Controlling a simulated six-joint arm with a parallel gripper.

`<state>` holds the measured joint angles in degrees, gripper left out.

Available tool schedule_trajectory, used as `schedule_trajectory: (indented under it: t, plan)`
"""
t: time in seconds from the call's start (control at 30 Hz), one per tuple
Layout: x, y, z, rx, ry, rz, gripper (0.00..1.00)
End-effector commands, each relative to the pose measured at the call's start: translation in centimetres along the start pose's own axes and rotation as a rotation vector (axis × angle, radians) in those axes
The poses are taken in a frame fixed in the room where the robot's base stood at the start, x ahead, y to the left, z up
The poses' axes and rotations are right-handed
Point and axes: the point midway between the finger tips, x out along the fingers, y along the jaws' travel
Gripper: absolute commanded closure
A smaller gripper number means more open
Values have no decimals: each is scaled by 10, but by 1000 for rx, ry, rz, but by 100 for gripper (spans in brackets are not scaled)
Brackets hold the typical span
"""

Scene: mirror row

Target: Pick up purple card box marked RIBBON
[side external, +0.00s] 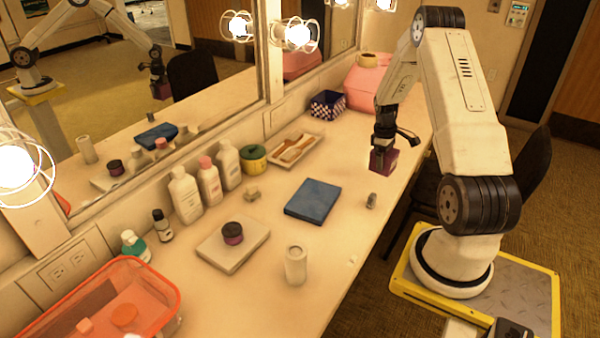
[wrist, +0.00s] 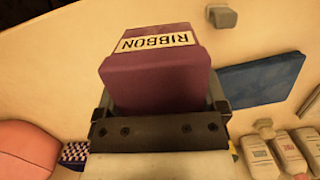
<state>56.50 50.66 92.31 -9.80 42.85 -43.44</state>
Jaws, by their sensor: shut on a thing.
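The purple card box (wrist: 155,75) shows large in the wrist view, with a pale label reading RIBBON on it. My gripper (wrist: 160,105) is shut on it, with a finger on each side of the box. In the side external view the purple box (side external: 383,160) hangs below my gripper (side external: 385,147), above the counter near its right edge. The underside of the box is hidden in both views.
A blue flat case (side external: 313,201) lies mid-counter, with a small grey object (side external: 371,201) right of it. Several bottles (side external: 186,194), a tray with brushes (side external: 295,149), a checked box (side external: 327,104) and a pink bag (side external: 365,88) line the mirror side.

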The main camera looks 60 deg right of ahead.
Motion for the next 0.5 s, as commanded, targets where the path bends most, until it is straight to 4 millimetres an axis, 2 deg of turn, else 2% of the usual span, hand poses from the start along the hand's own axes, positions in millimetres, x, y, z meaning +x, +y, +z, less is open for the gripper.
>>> schedule_trajectory:
  t: [0.5]
  plan:
    - [-25,-47,54,1,0,1,74]
